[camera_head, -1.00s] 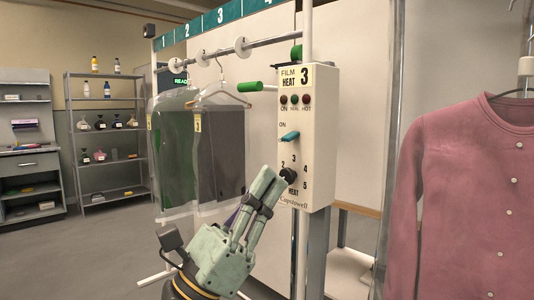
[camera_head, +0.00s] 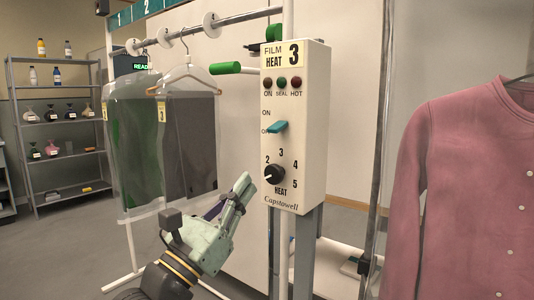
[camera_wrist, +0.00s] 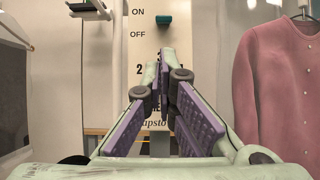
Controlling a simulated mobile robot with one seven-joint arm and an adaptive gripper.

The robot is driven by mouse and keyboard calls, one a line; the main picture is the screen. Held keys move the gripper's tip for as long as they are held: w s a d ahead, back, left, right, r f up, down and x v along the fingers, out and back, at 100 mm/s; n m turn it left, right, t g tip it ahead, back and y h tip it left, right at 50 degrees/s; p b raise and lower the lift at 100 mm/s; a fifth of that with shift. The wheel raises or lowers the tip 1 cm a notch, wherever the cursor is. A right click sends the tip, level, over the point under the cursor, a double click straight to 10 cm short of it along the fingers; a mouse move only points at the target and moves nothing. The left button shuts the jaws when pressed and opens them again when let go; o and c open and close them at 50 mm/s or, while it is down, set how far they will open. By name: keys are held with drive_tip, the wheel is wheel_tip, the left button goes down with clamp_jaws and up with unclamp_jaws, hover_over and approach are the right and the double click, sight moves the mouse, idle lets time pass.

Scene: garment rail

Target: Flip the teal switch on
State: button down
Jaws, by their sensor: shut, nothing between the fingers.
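The teal switch (camera_head: 277,127) sticks out of the cream heat-control box (camera_head: 312,125), below three lamps. Its lever partly covers the OFF label, with ON above it. The switch also shows in the wrist view (camera_wrist: 164,20), at the top beside the ON and OFF labels. My gripper (camera_head: 243,184) is shut and empty, in front of the box, lower than the switch and left of it in the head view. In the wrist view my fingertips (camera_wrist: 167,56) appear below the switch, apart from it, hiding part of the dial area.
A black heat dial (camera_head: 274,174) sits below the switch. A green-ended handle (camera_head: 226,68) juts out left of the box. Bagged garments (camera_head: 190,145) hang on the rail at left. A pink cardigan (camera_head: 470,190) hangs close at right. Shelves (camera_head: 60,130) stand far left.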

sight(278, 127)
drive_tip(key=p+x, duration=0.2)
drive_tip(key=x, duration=0.6)
drive_tip(key=shift+w+d+r+p, duration=0.1)
drive_tip(key=shift+w+r+p, duration=0.1)
drive_tip(key=shift+p, duration=0.2)
drive_tip(key=shift+x, duration=0.75)
drive_tip(key=shift+a+p, duration=0.2)
drive_tip(key=shift+p, duration=0.25)
drive_tip(key=shift+s+d+g, duration=0.1)
drive_tip(key=shift+d+g, duration=0.1)
drive_tip(key=shift+g, duration=0.1)
drive_tip(key=shift+a+y, duration=0.1)
drive_tip(key=shift+y, duration=0.2)
